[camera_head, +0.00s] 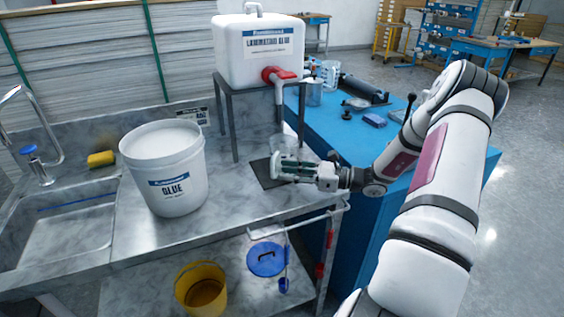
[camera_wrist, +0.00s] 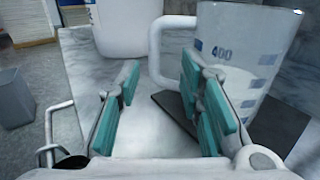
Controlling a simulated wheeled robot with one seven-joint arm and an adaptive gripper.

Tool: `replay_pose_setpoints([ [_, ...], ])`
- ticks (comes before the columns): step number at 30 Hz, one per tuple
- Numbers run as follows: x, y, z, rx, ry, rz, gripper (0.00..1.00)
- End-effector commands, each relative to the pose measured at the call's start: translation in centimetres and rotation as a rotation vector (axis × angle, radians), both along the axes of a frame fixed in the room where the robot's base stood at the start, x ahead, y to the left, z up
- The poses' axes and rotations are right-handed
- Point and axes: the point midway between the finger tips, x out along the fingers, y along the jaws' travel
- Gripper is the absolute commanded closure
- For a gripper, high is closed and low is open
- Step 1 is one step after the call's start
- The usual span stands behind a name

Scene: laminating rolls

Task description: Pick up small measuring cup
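A clear measuring cup (camera_wrist: 245,50) with blue marks and a "400" label stands on a dark mat (camera_wrist: 172,112) in the wrist view. Its white, see-through handle (camera_wrist: 157,48) points left and shows in the gap between my fingertips. My gripper (camera_wrist: 160,80) is open, with teal pads on both fingers. The right finger overlaps the cup's lower part in the picture; I cannot tell if it touches. In the head view my gripper (camera_head: 285,165) is over the dark mat below the red tap, and largely hides the cup. Another clear cup (camera_head: 328,72) stands on the blue table.
A white glue bucket (camera_head: 165,180) stands left of my gripper on the metal counter. A glue tank (camera_head: 258,52) with a red tap (camera_head: 278,75) rests on a metal stand (camera_head: 233,120) behind. The blue table (camera_head: 345,133) is to the right. A sink (camera_head: 65,235) is at left.

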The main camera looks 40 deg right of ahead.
Motion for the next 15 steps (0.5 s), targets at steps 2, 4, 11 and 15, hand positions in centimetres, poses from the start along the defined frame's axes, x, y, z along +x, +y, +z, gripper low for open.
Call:
replay_pose_setpoints([
  [2,0.4,0.6,0.1,0.001,0.000,0.002,0.66],
  [4,0.9,1.3,0.3,0.003,0.000,0.005,0.66],
  [11,3.1,3.5,0.4,0.002,-0.001,0.003,0.66],
  [15,3.4,3.7,0.3,0.001,0.000,0.000,0.66],
])
